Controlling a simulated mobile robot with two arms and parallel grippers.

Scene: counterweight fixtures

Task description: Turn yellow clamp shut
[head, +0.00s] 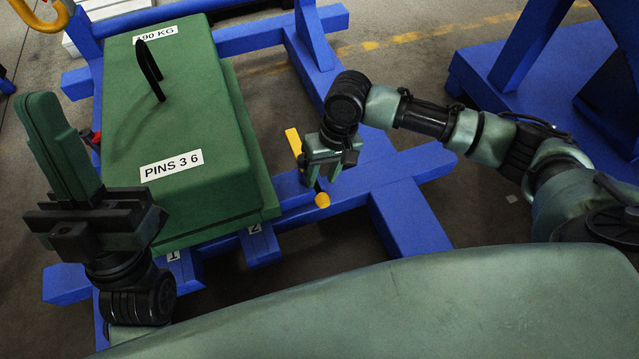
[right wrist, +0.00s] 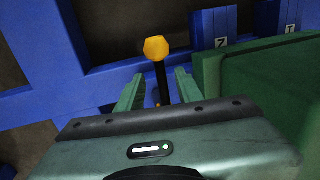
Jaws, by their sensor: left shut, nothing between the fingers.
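The yellow clamp shows in the head view as a yellow bar (head: 293,142) and a round yellow knob (head: 322,200), beside the green block on the blue frame. In the right wrist view its yellow knob (right wrist: 154,48) tops a black stem. My right gripper (head: 326,172) is at the clamp, hiding part of it. In the right wrist view my right gripper (right wrist: 158,88) is open, its fingers either side of the stem with gaps visible. My left gripper (head: 42,100) is shut and empty, its fingers raised at the left, away from the clamp.
A big green block (head: 180,120) labelled "PINS 3 6" with a black handle (head: 149,70) sits on the blue frame (head: 408,200), left of my right gripper. Frame positions are marked 1 and 2. Another blue structure (head: 490,85) stands at the right.

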